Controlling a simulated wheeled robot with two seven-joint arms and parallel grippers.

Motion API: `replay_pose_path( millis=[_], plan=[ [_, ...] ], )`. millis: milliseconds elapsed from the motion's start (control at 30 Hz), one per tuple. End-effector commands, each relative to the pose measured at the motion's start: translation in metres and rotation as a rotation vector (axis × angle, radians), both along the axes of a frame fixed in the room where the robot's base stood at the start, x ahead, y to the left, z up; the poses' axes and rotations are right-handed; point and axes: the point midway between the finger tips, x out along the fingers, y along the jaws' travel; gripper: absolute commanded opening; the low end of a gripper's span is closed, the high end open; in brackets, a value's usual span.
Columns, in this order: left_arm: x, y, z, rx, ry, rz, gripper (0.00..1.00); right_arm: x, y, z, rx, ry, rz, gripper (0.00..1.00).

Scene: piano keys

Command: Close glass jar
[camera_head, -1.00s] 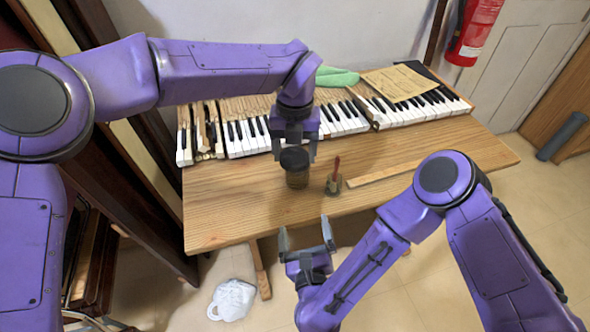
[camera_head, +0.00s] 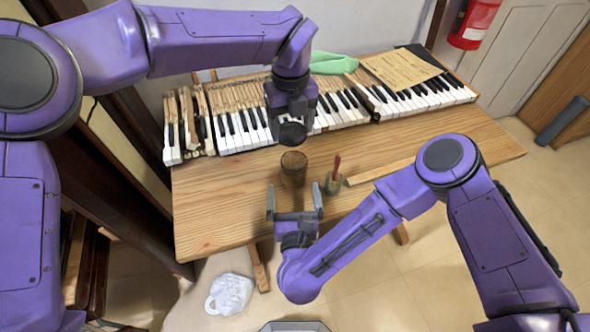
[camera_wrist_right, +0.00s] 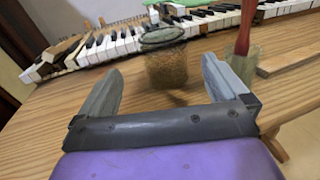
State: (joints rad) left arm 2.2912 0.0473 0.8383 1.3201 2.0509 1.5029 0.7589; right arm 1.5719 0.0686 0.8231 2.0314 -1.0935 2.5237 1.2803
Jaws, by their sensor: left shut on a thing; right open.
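The glass jar (camera_head: 294,172) stands upright on the wooden table, with brown contents. It also shows in the right wrist view (camera_wrist_right: 168,70), with its oval rim at the top. My left gripper (camera_head: 290,118) is shut on a dark round lid (camera_head: 291,135), held above and a little behind the jar, apart from it. My right gripper (camera_head: 294,192) is open and empty in front of the jar. In the right wrist view its fingers (camera_wrist_right: 160,75) point at the jar, which appears between them and beyond.
A small glass holder with a red-handled tool (camera_head: 333,182) stands right of the jar. A wooden strip (camera_head: 378,172) lies farther right. Piano keys (camera_head: 240,130) line the table's back, with a green cloth (camera_head: 332,63) behind. The table's left part (camera_head: 220,205) is clear.

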Motion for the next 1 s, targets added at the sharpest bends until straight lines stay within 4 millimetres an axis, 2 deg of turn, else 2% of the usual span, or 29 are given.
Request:
replay_pose_path(
  millis=[300, 500, 700, 933, 1000],
  plan=[
    [0.000, -0.002, 0.000, 0.000, 0.000, -0.005, 0.42, 0.063, 0.000, -0.001, 0.000, 0.001, -0.008, 1.00],
    [0.000, -0.002, 0.000, 0.000, 0.000, -0.005, 0.42, 0.093, 0.002, -0.001, -0.001, 0.002, -0.005, 1.00],
    [0.000, -0.003, 0.000, 0.000, 0.000, -0.006, 0.42, 0.104, 0.003, -0.001, 0.000, 0.003, -0.004, 1.00],
    [0.000, -0.003, 0.000, 0.000, 0.000, -0.006, 0.42, 0.104, 0.003, -0.001, -0.001, 0.002, -0.004, 1.00],
    [0.000, -0.003, 0.000, 0.000, 0.000, -0.006, 0.42, 0.104, 0.003, -0.001, -0.001, 0.002, -0.004, 0.77]
  ],
)
